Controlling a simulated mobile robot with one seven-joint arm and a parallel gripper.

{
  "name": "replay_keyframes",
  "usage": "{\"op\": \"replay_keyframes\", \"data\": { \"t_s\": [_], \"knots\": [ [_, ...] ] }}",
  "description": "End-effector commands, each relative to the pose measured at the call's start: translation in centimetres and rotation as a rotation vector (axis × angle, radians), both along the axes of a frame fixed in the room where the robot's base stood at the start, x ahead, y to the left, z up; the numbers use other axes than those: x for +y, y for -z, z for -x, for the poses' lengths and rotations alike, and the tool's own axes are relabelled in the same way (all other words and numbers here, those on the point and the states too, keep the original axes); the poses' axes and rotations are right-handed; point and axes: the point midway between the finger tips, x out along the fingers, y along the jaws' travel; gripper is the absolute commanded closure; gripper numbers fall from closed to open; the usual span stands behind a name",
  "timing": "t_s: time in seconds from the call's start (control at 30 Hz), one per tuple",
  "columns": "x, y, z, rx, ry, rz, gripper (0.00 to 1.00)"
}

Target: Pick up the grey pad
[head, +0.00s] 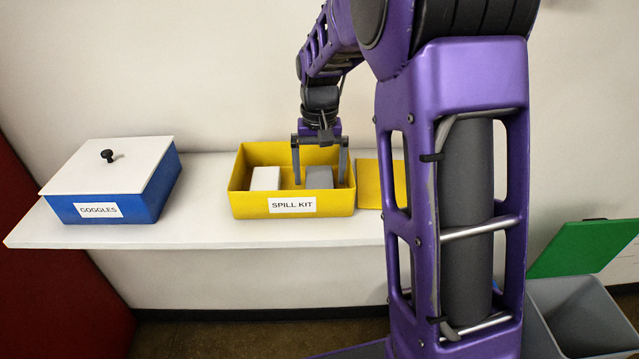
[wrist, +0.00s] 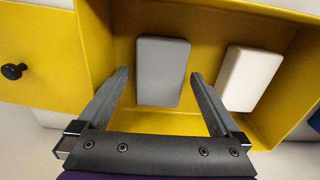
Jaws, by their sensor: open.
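The grey pad (head: 319,177) lies in the right part of the yellow spill kit box (head: 243,207), beside a white pad (head: 265,178). In the wrist view the grey pad (wrist: 163,71) lies flat on the box floor, ahead of and between my fingers. My gripper (head: 320,184) points down into the open box with its fingers apart, one toward each side of the grey pad. My gripper (wrist: 158,76) is empty in the wrist view, and I see no contact with the pad.
The box walls stand close around my fingers. The yellow lid (head: 369,184) with a black knob (wrist: 13,71) lies right of the box. A blue goggles box (head: 140,200) with a white lid stands left on the shelf (head: 200,232). A grey bin (head: 585,315) with a green lid (head: 580,247) is at lower right.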

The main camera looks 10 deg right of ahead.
Motion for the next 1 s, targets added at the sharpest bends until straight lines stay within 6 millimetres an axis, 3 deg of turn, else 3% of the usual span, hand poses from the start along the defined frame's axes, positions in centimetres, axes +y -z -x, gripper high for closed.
{"op": "replay_keyframes", "data": {
  "t_s": [0.07,0.43,0.77,1.0],
  "knots": [
    [0.0,0.0,0.0,0.000,0.000,0.000,0.09],
    [0.0,0.0,0.0,0.000,0.000,0.000,0.76],
    [0.0,-0.9,-0.1,-0.003,0.000,0.001,0.78],
    [0.0,-5.5,-0.1,-0.005,0.000,0.000,0.78]
  ]
}}
